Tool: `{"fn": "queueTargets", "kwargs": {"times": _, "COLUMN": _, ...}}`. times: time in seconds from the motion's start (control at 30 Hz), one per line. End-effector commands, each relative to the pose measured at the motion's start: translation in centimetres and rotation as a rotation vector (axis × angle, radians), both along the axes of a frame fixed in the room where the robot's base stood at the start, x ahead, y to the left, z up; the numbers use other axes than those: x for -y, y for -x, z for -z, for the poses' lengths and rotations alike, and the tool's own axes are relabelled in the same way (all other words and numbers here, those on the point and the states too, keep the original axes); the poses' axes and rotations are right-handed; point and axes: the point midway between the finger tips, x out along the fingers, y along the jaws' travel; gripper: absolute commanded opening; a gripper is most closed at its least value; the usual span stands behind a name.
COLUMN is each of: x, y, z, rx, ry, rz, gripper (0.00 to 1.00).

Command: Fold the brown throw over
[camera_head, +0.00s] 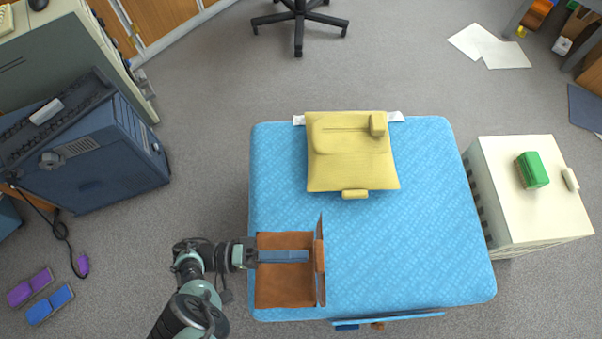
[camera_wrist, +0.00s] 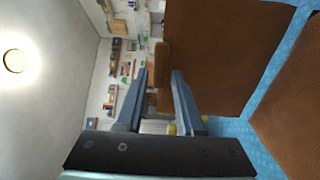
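The brown throw (camera_head: 284,292) lies partly flat on the blue-covered bed at its front left. Its right-hand part (camera_head: 321,290) stands upright, seen almost edge-on. In the wrist view the upright panel (camera_wrist: 220,50) and the flat part (camera_wrist: 292,105) show with a blue strip between them. A brown tab (camera_wrist: 162,62) sticks out from the upright panel. My gripper (camera_head: 306,256) reaches over the flat part from the left, close to this tab. In the wrist view its fingers (camera_wrist: 159,76) are apart, with the tab between or just beyond the tips; contact is unclear.
A yellow folded piece with a tab (camera_head: 350,160) lies at the back of the blue bed (camera_head: 430,220). The bed's right side is clear. A cream cabinet (camera_head: 530,220) with a green block (camera_head: 532,170) stands right, a dark blue case (camera_head: 90,150) left.

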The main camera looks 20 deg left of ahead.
Motion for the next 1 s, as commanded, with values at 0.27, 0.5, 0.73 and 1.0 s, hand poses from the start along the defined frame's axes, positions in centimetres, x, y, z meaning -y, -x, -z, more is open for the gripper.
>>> {"fn": "queueTargets", "kwargs": {"times": 0.27, "x": -1.3, "y": 0.5, "z": 0.1, "rx": 0.001, "ry": 0.000, "rz": 0.000, "gripper": 0.37}}
{"fn": "queueTargets", "kwargs": {"times": 0.5, "x": -2.4, "y": 1.1, "z": 0.1, "rx": 0.000, "ry": 0.001, "rz": -0.001, "gripper": 0.37}}
{"fn": "queueTargets", "kwargs": {"times": 0.73, "x": -3.0, "y": 1.5, "z": 0.1, "rx": -0.002, "ry": 0.001, "rz": 0.001, "gripper": 0.37}}
{"fn": "queueTargets", "kwargs": {"times": 1.0, "x": -3.0, "y": 1.5, "z": 0.0, "rx": -0.001, "ry": 0.000, "rz": 0.001, "gripper": 0.44}}
